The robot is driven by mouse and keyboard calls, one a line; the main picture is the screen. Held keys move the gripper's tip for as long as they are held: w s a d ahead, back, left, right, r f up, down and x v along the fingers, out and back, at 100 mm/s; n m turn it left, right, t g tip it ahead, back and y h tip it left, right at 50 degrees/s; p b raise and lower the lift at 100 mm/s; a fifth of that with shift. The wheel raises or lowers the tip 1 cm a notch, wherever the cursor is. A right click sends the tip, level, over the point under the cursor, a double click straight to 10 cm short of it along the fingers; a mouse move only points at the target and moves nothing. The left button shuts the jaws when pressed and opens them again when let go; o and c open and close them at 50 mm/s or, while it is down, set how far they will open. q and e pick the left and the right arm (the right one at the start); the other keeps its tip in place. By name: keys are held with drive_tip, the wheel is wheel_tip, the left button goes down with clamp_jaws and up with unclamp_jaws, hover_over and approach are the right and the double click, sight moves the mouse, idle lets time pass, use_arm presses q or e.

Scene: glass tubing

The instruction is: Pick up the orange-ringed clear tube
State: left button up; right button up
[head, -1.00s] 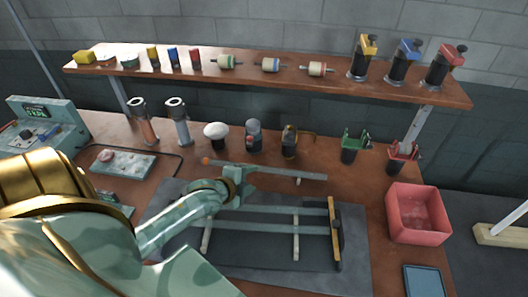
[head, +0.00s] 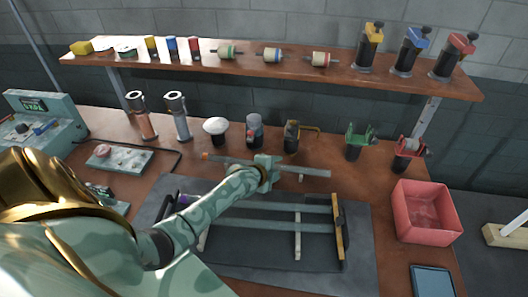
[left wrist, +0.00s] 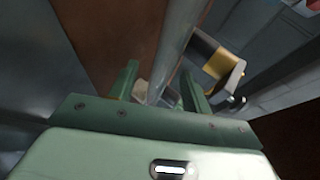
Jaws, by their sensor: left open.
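The orange-ringed clear tube (head: 312,172) lies across the bench behind the dark mat, its orange end (head: 205,156) to the left. A small pale support shows under its right part. My left gripper (head: 268,163) is at the tube's middle and covers part of it. In the left wrist view my left gripper (left wrist: 158,78) is open, and a clear tube (left wrist: 178,48) runs up between its two green fingers. I cannot tell whether the fingers touch it. My right gripper is not in view.
More clear tubes (head: 270,225) lie on supports on the dark mat (head: 362,250) in front. Small jars, including a white-topped one (head: 215,127), and a brass-fitted burner (head: 291,136) stand close behind. A red bin (head: 425,230) is at the right. A shelf (head: 200,68) spans the back.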

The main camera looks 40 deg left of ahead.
use_arm(q)
drive_tip(key=shift+s+r, duration=0.1)
drive_tip(key=c, duration=0.3)
clamp_jaws()
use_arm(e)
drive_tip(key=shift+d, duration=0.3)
